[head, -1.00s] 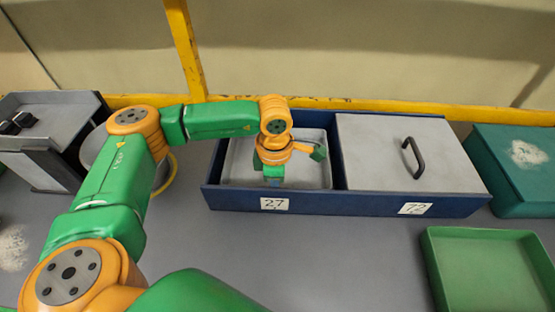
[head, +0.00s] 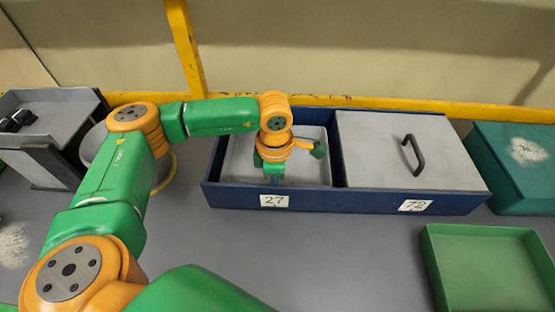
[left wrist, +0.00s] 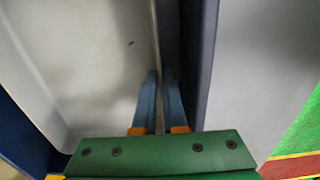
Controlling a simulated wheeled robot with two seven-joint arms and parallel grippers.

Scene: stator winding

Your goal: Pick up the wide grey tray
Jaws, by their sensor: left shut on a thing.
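The wide grey tray (head: 308,172) sits in the left compartment of a blue two-part box (head: 232,198), behind the label 27. It also shows in the left wrist view (left wrist: 80,65), pale and shallow with raised walls, with one small dark speck inside. My arm hides part of the tray in the head view. My right gripper is not in view.
A grey lid (head: 380,150) with a black handle covers the right compartment, labelled 72. A teal box (head: 510,180) and a green tray (head: 485,265) are at the right. A grey-black container (head: 60,120) and a round bowl (head: 93,150) are at the left. The front middle table is clear.

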